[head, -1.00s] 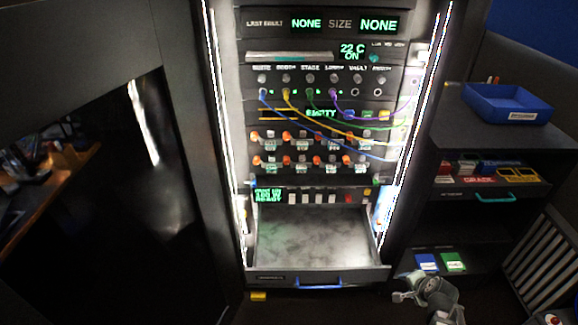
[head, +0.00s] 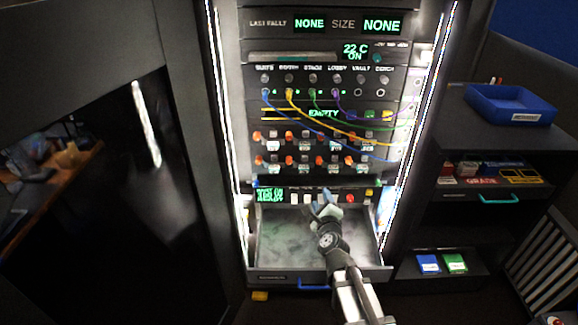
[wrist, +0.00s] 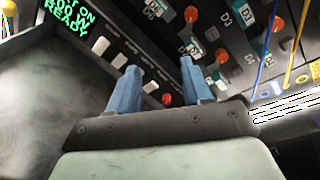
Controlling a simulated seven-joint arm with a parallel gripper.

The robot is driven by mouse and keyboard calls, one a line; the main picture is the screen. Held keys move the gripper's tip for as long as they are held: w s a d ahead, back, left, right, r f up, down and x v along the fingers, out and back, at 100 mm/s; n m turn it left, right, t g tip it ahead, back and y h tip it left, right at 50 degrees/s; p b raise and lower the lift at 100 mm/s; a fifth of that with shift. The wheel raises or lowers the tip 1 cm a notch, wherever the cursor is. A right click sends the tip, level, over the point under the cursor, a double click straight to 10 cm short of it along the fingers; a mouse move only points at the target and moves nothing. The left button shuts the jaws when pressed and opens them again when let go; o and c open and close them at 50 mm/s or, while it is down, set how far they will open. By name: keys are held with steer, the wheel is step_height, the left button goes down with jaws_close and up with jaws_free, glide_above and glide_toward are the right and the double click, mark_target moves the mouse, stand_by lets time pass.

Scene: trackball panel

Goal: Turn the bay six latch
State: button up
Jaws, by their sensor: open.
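The latch panel (head: 275,147) shows two rows of orange latches on the lit rack. Its labels are too small to tell for certain which latch is bay six. In the wrist view orange latches (wrist: 221,55) show beyond the fingers, at the upper right, next to labels with D numbers. My gripper (head: 325,208) is above the open drawer, below the latch rows and in front of the button strip. In the wrist view my gripper (wrist: 160,78) has its two blue fingers apart, with nothing between them. It touches no latch that I can see.
The open drawer (head: 270,278) juts out below the panel and looks empty. White buttons and a red button (wrist: 167,99) lie near the fingers. Coloured cables (head: 350,135) hang across the upper rack and its right side. A blue tray (head: 510,92) stands on the right shelf.

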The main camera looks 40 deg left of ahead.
mark_target(289, 163)
steer(key=s+a+r+m+t, duration=0.2)
steer(key=s+a+r+m, duration=0.2)
steer(key=s+a+m, duration=0.3)
steer(key=shift+n, duration=0.6)
steer(key=x, duration=1.3)
steer(key=shift+s+a+r, duration=0.1)
steer(key=shift+a+r, duration=0.1)
steer(key=shift+a, duration=0.2)
jaws_close()
